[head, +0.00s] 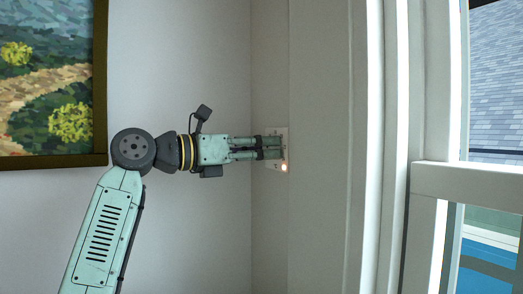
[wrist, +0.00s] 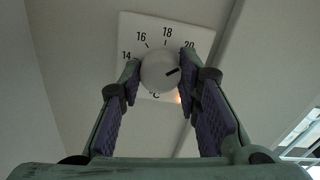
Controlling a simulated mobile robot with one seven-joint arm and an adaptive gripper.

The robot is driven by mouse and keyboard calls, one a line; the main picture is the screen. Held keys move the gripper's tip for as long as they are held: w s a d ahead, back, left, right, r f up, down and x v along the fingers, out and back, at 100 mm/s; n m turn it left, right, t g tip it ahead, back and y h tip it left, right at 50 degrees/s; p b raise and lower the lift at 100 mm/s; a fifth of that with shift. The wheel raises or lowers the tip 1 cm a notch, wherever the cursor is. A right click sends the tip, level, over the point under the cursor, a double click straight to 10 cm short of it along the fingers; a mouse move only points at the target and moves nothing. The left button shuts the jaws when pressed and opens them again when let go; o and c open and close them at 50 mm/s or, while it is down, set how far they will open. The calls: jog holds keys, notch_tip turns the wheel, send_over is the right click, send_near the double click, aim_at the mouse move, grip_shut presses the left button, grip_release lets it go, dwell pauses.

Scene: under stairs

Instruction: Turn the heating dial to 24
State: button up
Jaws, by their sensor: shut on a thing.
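The heating dial is a round white knob (wrist: 156,73) on a white wall plate (wrist: 135,24) in the wrist view. The numbers 14, 16, 18 and 20 show around it; further marks on the right are hidden by my right finger. The knob's black mark points right and slightly up, below the 20, toward that finger. My gripper (wrist: 161,64) is shut on the knob, one finger on each side. In the head view my gripper (head: 282,147) reaches right to the plate (head: 271,166), hiding the knob.
A small orange light (head: 284,168) glows on the plate's lower part. A window (head: 440,180) with a white frame stands to the right. A framed painting (head: 48,75) hangs at upper left. The wall between the painting and plate is bare.

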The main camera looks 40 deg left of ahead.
jog(key=m, duration=1.4)
dwell(0.7)
jog(key=o, duration=1.1)
jog(key=shift+o, duration=0.2)
jog(key=v, duration=1.2)
jog(key=shift+f, duration=0.15)
